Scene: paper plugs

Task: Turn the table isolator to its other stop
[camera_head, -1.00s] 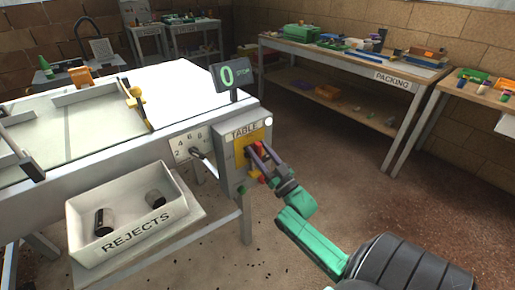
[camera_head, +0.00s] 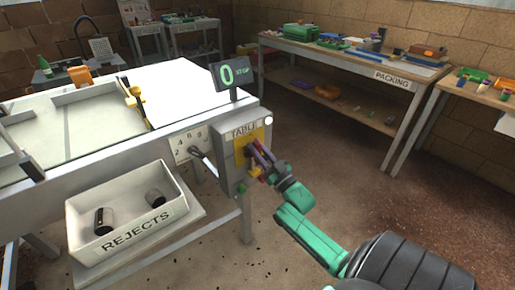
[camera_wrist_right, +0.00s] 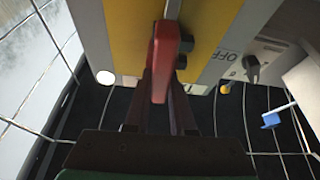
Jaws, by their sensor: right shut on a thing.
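The table isolator is a red handle (camera_wrist_right: 165,50) on a yellow plate on the front of the grey box labelled TABLE (camera_head: 228,160). In the right wrist view the handle stands between my gripper's two dark fingers, close to upright in that picture. My right gripper (camera_head: 260,157) is shut on the handle. In the head view the fingers cover most of the handle, so its exact angle is hard to read there. The word OFF shows on the box to the right of the handle in the right wrist view. My left gripper is not in view.
A display (camera_head: 233,75) above the box shows a green 0. A lever on a numbered plate (camera_head: 187,145) sits left of the box. A REJECTS tray (camera_head: 137,237) with two dark cylinders is below the table. A PACKING bench (camera_head: 395,79) stands behind; floor between is open.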

